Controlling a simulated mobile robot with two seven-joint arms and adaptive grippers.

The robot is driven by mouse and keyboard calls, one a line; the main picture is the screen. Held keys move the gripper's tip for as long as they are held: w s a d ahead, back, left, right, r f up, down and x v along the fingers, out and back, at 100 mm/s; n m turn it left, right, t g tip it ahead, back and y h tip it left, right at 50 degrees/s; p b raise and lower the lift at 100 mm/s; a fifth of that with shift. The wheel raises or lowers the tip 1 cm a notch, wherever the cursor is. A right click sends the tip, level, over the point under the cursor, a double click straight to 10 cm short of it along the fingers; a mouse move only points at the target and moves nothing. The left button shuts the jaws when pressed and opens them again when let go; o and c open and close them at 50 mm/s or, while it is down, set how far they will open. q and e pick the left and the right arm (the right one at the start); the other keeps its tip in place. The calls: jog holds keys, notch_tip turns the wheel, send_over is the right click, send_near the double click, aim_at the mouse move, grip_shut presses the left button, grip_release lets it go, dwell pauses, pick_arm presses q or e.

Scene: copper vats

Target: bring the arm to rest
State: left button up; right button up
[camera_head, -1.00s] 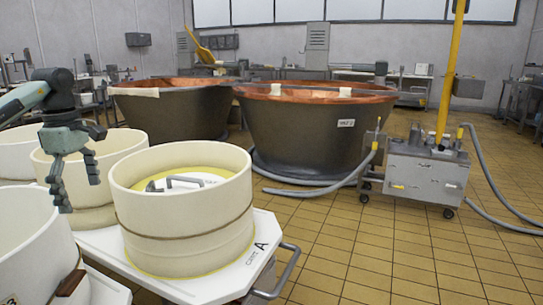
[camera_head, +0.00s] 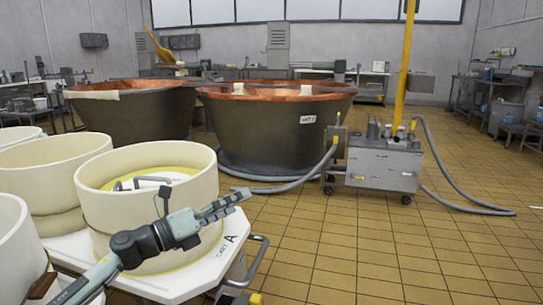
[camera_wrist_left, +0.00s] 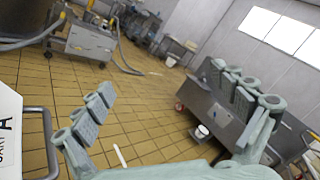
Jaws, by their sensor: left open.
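My left arm (camera_head: 130,245) comes in from the lower left in the head view. Its gripper (camera_head: 232,206) stretches to the right in front of the nearest cream mould on the cart. In the left wrist view the gripper's fingers (camera_wrist_left: 165,90) are spread apart with nothing between them, and the tiled floor shows in the gap. My right gripper is not in view.
The cart marked A (camera_head: 232,232) carries the near cream mould (camera_head: 150,190) with a handled lid inside. Two copper-lined vats (camera_head: 265,128) (camera_head: 130,118) stand behind. A wheeled steel unit (camera_head: 375,165) with a hose is at right. The tiled floor (camera_head: 380,240) is open at right.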

pick_arm(q)
jog(key=s+a+f+n+t+y, duration=0.1)
jog(key=s+a+f+n+y, duration=0.2)
jog(key=a+f+n+y, duration=0.75)
jog(key=s+a+f+n+t+y, duration=0.2)
jog(key=s+a+f+n+y, duration=0.3)
jog(key=f+n, duration=0.95)
jog(key=s+a+f+n+g, duration=0.1)
jog(key=s+f+n+g, duration=0.3)
jog(key=s, duration=0.5)
jog(key=s+a+f+n+g+y, duration=0.1)
jog(key=s+f+n+g, duration=0.2)
jog(key=s+f, duration=0.3)
jog(key=s+a+f+n+g, duration=0.1)
jog(key=s+f+n+g, duration=0.3)
jog(key=s, duration=0.8)
notch_tip(320, 180, down, 2)
jog(key=shift+a+f+n+g, duration=0.1)
jog(key=shift+a+n+g, duration=0.1)
jog(key=shift+n+g, duration=0.1)
